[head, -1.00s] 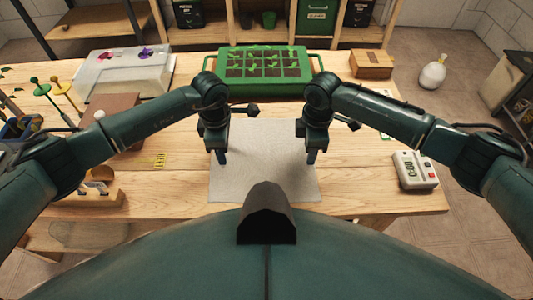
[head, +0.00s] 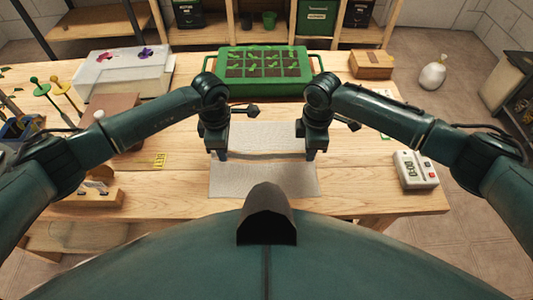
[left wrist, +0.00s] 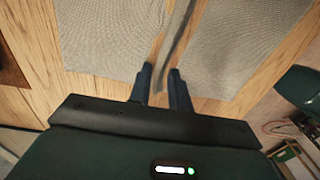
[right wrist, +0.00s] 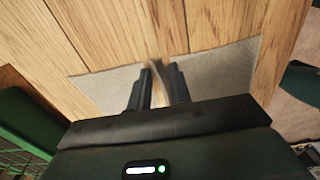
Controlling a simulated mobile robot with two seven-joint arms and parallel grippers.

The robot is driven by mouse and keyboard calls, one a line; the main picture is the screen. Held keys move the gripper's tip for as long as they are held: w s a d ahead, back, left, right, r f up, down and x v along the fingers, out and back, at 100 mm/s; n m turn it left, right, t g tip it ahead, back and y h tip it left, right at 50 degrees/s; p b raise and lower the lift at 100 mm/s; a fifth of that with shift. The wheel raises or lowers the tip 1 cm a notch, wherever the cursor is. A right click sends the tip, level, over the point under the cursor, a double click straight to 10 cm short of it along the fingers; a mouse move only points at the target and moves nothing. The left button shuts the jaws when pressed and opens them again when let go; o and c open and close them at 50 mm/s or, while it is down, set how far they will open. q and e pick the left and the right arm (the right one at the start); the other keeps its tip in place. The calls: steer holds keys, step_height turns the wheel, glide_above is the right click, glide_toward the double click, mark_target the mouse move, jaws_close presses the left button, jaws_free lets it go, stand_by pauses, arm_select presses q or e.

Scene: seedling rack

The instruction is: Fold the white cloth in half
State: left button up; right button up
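The white cloth (head: 262,181) lies on the wooden table in front of me. In the head view, a narrow raised strip of it runs between my two grippers, with cloth surface on the far and near sides. My left gripper (head: 220,155) is at the left end of this strip. In the left wrist view, the strip passes between the left fingers (left wrist: 160,85), with cloth (left wrist: 235,45) and bare wood beside it. My right gripper (head: 312,155) is at the right end. In the right wrist view, blurred cloth shows between the right fingers (right wrist: 160,85). Both grippers look shut on it.
A green seedling tray (head: 265,92) stands beyond the cloth. A white timer (head: 415,170) is at the right, and a wooden box (head: 371,65) at the back right. A yellow label (head: 159,160) lies left of the cloth. Bare table lies on both sides.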

arm_select(q)
steer(key=shift+f, duration=0.1)
jaws_close()
arm_select(e)
steer(key=shift+f, duration=0.15)
jaws_close()
